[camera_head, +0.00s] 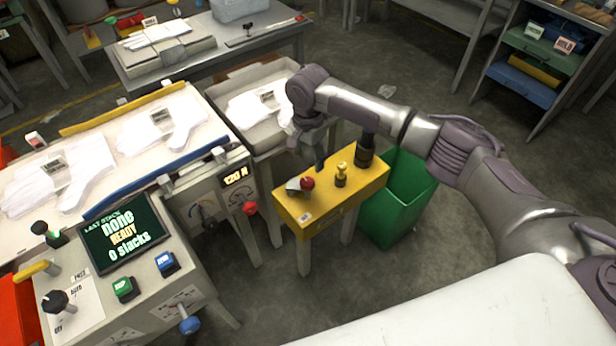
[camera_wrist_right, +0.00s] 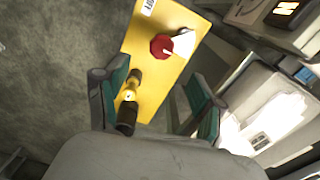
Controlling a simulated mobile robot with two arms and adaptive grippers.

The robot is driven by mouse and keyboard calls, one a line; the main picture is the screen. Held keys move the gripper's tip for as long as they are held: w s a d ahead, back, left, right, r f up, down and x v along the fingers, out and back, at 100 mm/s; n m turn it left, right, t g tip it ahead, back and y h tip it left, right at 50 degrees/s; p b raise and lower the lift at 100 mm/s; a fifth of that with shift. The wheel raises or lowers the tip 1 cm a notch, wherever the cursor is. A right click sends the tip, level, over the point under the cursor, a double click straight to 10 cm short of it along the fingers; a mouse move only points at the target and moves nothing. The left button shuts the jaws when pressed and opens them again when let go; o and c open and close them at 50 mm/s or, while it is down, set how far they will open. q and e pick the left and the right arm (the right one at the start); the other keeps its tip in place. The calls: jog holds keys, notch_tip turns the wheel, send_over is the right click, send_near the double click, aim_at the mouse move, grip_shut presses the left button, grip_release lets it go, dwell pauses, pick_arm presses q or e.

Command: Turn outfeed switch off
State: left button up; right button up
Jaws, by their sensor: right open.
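A yellow stand (camera_head: 352,201) carries a red knob (camera_head: 307,184) beside a light metal plate, a small yellow post (camera_head: 341,174) and a black cylinder (camera_head: 365,151). I cannot tell which of these is the outfeed switch; the tag (camera_head: 304,217) on the stand is too small to read. My right gripper (camera_head: 320,157) is above the stand, pointing down. In the right wrist view my right gripper (camera_wrist_right: 155,100) is open and empty, its fingers apart on either side of the yellow post (camera_wrist_right: 133,80) and black cylinder (camera_wrist_right: 126,115), with the red knob (camera_wrist_right: 161,47) beyond. My left gripper is out of view.
A green bin (camera_head: 405,195) stands right of the stand. At left is a control panel with a screen (camera_head: 122,233) reading "none, READY, 0 stacks". A tray (camera_head: 262,105) with white gloves is behind the stand. A white surface (camera_head: 480,310) fills the front right.

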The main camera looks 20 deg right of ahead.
aim_at(307, 181)
notch_tip(307, 181, down, 10)
jog(key=shift+w+f+b, duration=0.15)
jog(key=shift+b, duration=0.3)
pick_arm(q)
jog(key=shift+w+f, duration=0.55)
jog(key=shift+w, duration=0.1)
